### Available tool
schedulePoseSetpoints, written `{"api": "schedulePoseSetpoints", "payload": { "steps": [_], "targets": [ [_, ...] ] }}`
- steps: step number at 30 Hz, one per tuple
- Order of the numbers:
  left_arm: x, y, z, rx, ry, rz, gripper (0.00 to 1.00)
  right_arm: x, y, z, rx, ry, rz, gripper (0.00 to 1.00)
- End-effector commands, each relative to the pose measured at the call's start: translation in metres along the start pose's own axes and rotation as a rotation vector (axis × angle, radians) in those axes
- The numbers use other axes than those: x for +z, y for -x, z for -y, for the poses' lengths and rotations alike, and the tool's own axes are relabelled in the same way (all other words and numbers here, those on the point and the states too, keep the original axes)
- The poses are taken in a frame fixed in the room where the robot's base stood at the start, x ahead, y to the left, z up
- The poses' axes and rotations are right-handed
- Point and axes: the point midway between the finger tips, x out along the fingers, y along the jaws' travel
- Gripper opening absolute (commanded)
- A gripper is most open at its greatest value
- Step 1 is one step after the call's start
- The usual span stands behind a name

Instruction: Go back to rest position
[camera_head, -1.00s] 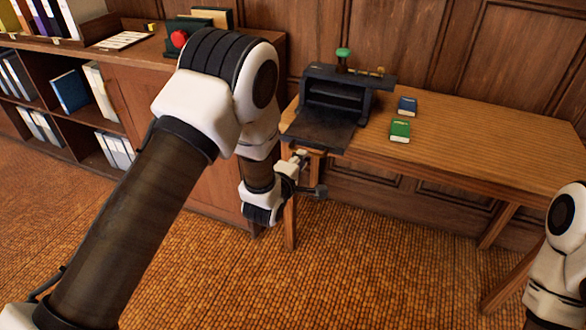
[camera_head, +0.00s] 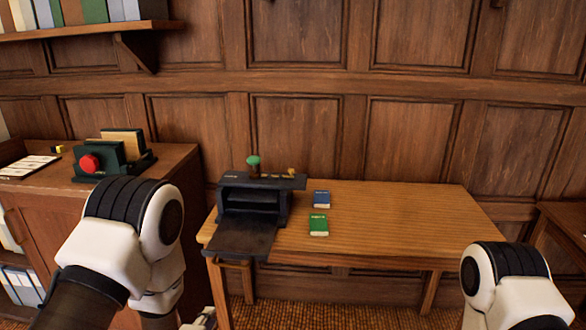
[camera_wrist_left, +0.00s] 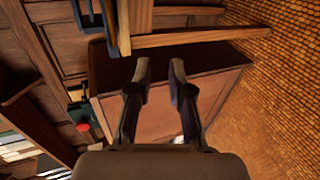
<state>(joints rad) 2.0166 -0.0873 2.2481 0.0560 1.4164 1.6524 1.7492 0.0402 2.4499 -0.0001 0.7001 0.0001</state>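My left gripper shows in the left wrist view (camera_wrist_left: 160,76) with its two fingers apart and nothing between them. In the head view only a small part of it (camera_head: 206,318) shows at the bottom edge, left of the table's front leg. My left arm is bent, low at the left of the head view. My right arm's white and black joint shows at the lower right. My right gripper is out of the picture.
A wooden table (camera_head: 400,222) holds a dark press (camera_head: 254,204), a blue box (camera_head: 321,199) and a green box (camera_head: 318,225). A cabinet (camera_head: 106,215) at left bears a dark green holder with a red knob (camera_head: 90,163). Panelled wall stands behind.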

Motion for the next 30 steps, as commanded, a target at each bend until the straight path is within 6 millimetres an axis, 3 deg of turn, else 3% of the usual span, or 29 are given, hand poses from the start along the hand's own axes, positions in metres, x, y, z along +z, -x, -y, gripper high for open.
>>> {"api": "schedulePoseSetpoints", "payload": {
  "steps": [1, 3, 5, 6, 10, 13, 17, 30],
  "targets": [
    [-0.009, 0.023, 0.019, -0.117, -0.007, -0.017, 0.2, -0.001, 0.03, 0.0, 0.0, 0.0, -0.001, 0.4],
    [-0.019, 0.056, 0.071, -0.322, -0.13, -0.016, 0.2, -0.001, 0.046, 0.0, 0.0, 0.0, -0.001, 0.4],
    [-0.026, 0.092, 0.114, -0.51, -0.295, 0.03, 0.2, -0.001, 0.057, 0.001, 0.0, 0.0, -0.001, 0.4],
    [-0.029, 0.119, 0.14, -0.633, -0.421, 0.089, 0.2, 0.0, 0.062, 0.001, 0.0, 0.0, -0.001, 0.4],
    [-0.032, 0.195, 0.196, -0.915, -0.852, 0.413, 0.2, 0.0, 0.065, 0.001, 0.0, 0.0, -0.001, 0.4],
    [-0.029, 0.227, 0.212, -0.978, -1.114, 0.674, 0.2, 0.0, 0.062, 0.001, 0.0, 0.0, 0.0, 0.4],
    [-0.028, 0.24, 0.218, -0.966, -1.303, 0.864, 0.2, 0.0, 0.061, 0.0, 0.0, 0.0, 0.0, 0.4],
    [-0.028, 0.24, 0.218, -0.947, -1.35, 0.893, 0.2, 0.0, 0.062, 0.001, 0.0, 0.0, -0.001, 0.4]
  ]
}}
